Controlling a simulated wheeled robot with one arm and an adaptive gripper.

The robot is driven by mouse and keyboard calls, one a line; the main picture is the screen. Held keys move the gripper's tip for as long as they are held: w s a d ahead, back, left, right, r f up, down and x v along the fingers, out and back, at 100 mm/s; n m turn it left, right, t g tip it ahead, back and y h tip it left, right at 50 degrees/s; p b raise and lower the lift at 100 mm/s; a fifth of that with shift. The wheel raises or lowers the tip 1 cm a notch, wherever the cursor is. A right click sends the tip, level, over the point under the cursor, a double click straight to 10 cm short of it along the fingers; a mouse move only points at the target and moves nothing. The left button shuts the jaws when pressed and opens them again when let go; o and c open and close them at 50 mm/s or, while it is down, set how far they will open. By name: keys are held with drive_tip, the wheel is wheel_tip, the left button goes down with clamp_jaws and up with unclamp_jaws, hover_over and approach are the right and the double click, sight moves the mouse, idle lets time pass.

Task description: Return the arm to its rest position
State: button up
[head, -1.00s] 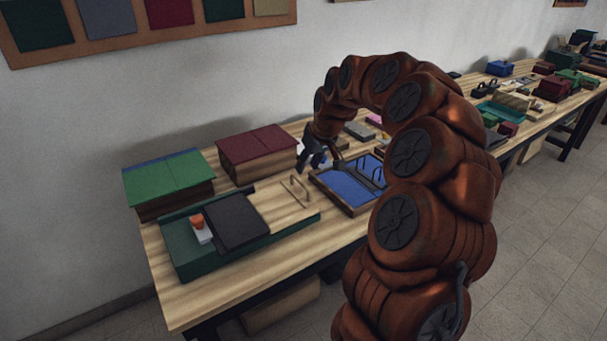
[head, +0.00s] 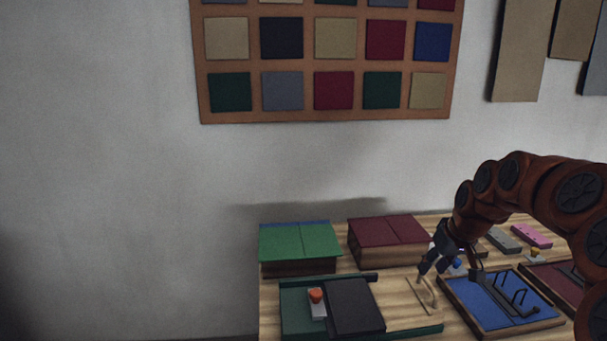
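My gripper (head: 450,268) hangs from my rust-coloured arm at the lower right of the head view. It is above the workbench, between the dark red lidded box (head: 390,231) and the blue tray (head: 482,297). Its two dark fingers look spread apart, with bare wood and a small blue-topped item seen near them. I see nothing held between them. The arm is bent over in an arch, reaching in from the right edge of the view.
A green lidded box (head: 299,242) stands at the bench's back left. In front lies a green board with a black cover (head: 353,306) and an orange-knobbed tool (head: 316,298). Grey and pink blocks (head: 531,235) lie farther right. A swatch board (head: 330,115) hangs on the wall.

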drive_tip(key=s+a+r+n+g, duration=0.1)
drive_tip(key=s+a+g, duration=0.1)
drive_tip(key=s+a, duration=1.15)
drive_tip(key=s+f+m+g+p, duration=0.1)
drive_tip(key=s+f+g, duration=0.1)
drive_tip(key=s, duration=1)
drive_tip(key=s+a+f+m+g+h+p, duration=0.1)
drive_tip(key=s+f, duration=0.1)
drive_tip(key=s, duration=1)
drive_tip(key=shift+s+a+g, duration=0.15)
drive_tip(key=shift+a+g, duration=0.15)
drive_tip(key=shift+g, duration=0.1)
